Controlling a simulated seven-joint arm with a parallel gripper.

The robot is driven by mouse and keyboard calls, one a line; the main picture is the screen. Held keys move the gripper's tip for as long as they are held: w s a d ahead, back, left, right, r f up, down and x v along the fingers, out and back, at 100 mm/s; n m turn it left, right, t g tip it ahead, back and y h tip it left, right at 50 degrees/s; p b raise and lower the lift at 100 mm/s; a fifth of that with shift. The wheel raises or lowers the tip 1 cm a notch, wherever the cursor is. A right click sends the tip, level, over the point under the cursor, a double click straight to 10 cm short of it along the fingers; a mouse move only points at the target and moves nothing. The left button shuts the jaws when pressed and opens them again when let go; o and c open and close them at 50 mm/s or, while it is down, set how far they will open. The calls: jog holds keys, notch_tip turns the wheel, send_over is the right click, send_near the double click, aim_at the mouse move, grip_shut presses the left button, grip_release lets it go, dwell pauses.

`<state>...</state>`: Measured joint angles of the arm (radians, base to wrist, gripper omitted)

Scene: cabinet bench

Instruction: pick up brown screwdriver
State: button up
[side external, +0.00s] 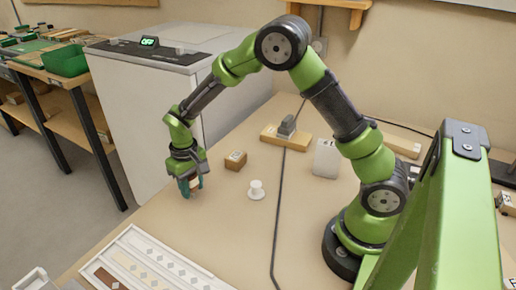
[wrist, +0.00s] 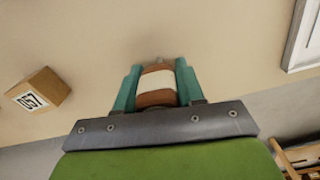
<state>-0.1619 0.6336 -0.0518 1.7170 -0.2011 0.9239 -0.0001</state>
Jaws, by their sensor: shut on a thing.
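The brown screwdriver (wrist: 157,98) has a brown handle with a broad white band, and a small grey tip shows beyond it in the wrist view. My gripper (wrist: 158,78) has its two teal fingers shut on the handle, one on each side. In the side external view my gripper (side external: 191,186) points down at the bench near its left edge, and a little of the screwdriver (side external: 194,180) shows between the fingers. Whether the screwdriver touches the bench cannot be told. The rest of it is hidden by my gripper.
A wooden block (side external: 235,160) stands right of my gripper, and its number label shows in the wrist view (wrist: 38,91). A white spool-like thing (side external: 256,190) stands nearby. A white tray (side external: 150,262) lies at the front. A white cabinet (side external: 150,105) stands behind.

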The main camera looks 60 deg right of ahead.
jog(key=shift+c, duration=0.6)
jog(key=shift+r, duration=0.1)
